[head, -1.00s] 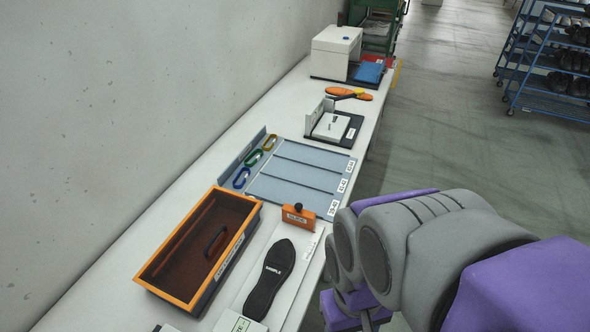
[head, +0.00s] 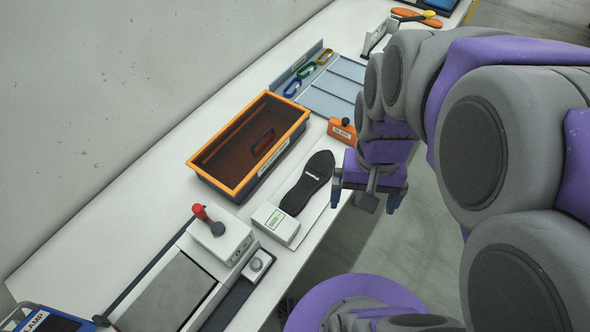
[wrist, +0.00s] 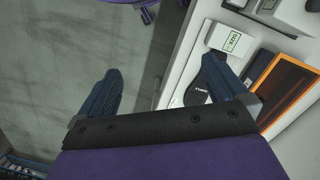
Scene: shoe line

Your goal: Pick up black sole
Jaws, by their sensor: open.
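The black sole (head: 308,183) lies flat on a white board on the bench, between the orange-rimmed box and the bench's front edge. In the wrist view the sole (wrist: 199,92) is partly hidden behind my right-hand finger. My gripper (head: 366,198) is to the right of the sole in the head view, near the bench edge and apart from the sole.
An orange-rimmed box (head: 196,164) stands left of the sole. A white block with a green label (head: 276,222) sits at the sole's near end, and an orange block (head: 342,130) at its far end. A machine with a red-knobbed lever (head: 205,228) is nearer. Blue-grey trays (head: 335,82) lie beyond.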

